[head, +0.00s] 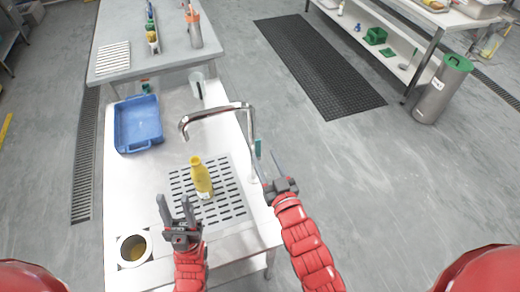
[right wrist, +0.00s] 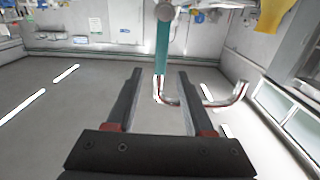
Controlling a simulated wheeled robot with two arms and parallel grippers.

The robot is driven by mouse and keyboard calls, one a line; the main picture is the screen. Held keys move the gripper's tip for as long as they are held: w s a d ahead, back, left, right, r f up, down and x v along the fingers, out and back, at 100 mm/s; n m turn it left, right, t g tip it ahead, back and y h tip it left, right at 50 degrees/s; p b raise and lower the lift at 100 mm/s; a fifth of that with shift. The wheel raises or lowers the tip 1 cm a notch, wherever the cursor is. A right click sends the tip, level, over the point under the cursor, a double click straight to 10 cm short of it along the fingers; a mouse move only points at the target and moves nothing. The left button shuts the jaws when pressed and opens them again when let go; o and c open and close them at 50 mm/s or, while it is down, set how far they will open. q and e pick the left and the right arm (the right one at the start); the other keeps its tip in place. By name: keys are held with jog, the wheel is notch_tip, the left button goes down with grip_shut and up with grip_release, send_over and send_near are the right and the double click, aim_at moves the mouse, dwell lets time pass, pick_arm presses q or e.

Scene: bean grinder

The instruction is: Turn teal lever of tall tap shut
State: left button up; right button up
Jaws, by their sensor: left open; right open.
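The tall chrome tap (head: 216,112) rises at the right edge of the sink counter, its spout reaching left over the counter. Its teal lever (head: 258,148) shows low on the post, just beyond my right gripper (head: 266,163). In the right wrist view the teal lever (right wrist: 162,45) lines up with the gap between the fingers of my open right gripper (right wrist: 160,74); I cannot tell whether it is between the tips or beyond them. The chrome pipe (right wrist: 225,104) shows behind the fingers. My left gripper (head: 174,208) is open and empty over the counter's near left.
A yellow bottle (head: 201,177) stands on the slotted drain area under the spout. A blue tray (head: 139,124) lies at the counter's left. A round opening (head: 133,248) is at the near left corner. Floor right of the counter is clear up to a black mat (head: 318,65).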

jog(key=p+v, duration=0.3)
jog(key=v, duration=0.8)
jog(key=shift+r, duration=0.1)
